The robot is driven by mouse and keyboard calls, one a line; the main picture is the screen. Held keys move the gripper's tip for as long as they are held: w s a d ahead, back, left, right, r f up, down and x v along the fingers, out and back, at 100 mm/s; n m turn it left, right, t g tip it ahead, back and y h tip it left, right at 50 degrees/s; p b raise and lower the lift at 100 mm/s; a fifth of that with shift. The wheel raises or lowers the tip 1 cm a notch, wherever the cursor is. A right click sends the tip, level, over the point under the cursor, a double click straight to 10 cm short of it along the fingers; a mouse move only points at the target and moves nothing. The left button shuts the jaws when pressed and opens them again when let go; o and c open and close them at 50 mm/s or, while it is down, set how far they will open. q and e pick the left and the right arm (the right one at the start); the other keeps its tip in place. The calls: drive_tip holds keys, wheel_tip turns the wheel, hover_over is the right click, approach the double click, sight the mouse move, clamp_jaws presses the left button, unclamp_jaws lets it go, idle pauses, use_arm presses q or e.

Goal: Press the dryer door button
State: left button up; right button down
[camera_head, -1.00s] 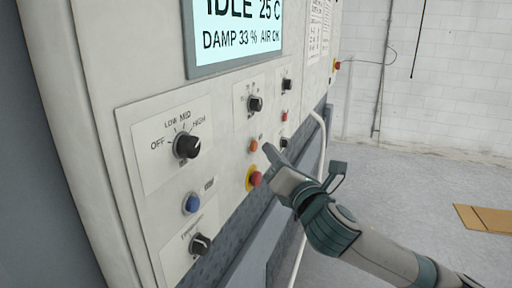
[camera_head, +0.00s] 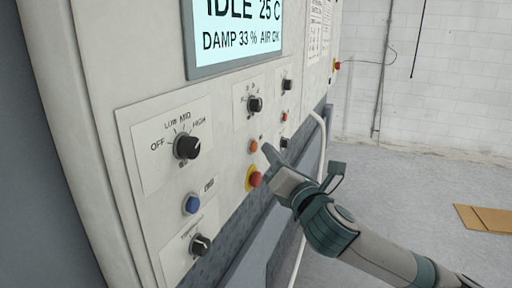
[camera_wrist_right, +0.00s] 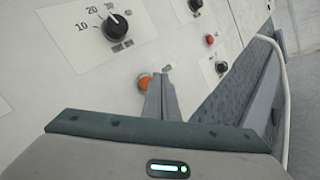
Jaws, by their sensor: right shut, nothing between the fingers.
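The machine's control panel (camera_head: 228,160) carries several buttons and knobs. An orange button (camera_head: 253,146) sits above a red mushroom button on a yellow base (camera_head: 254,179). A blue button (camera_head: 192,204) sits lower left. Their small labels are too blurred for me to read, so I cannot tell which is marked for the door. My right gripper (camera_head: 267,149) is shut and empty, its tip just right of the orange button in the head view. In the wrist view the shut fingers (camera_wrist_right: 160,92) partly cover the orange button (camera_wrist_right: 145,82); I cannot tell whether they touch it. My left gripper is not in view.
A display (camera_head: 238,38) reads IDLE 25 C, DAMP 33 %, AIR OK. A black selector knob (camera_head: 187,146) and other knobs stick out around the buttons. A pale curved pipe (camera_head: 321,150) runs beside my right wrist. Open floor (camera_head: 410,190) lies to the right, with flat cardboard (camera_head: 485,219).

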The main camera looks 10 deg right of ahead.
drive_tip(key=shift+w+a+p, duration=0.35)
drive_tip(key=shift+w+a, duration=0.1)
drive_tip(key=shift+a, duration=0.25)
idle(1.1)
drive_tip(key=shift+d, duration=0.15)
idle(0.3)
drive_tip(key=shift+s+d+p, duration=0.3)
drive_tip(key=shift+s+d, duration=0.2)
drive_tip(key=shift+d, duration=0.1)
drive_tip(key=shift+d, duration=0.1)
drive_tip(key=s+d, duration=0.1)
drive_tip(key=d, duration=0.1)
drive_tip(key=s+d, duration=0.1)
drive_tip(key=d, duration=0.1)
drive_tip(key=shift+s+p, duration=0.35)
drive_tip(key=shift+s, duration=0.05)
idle(0.7)
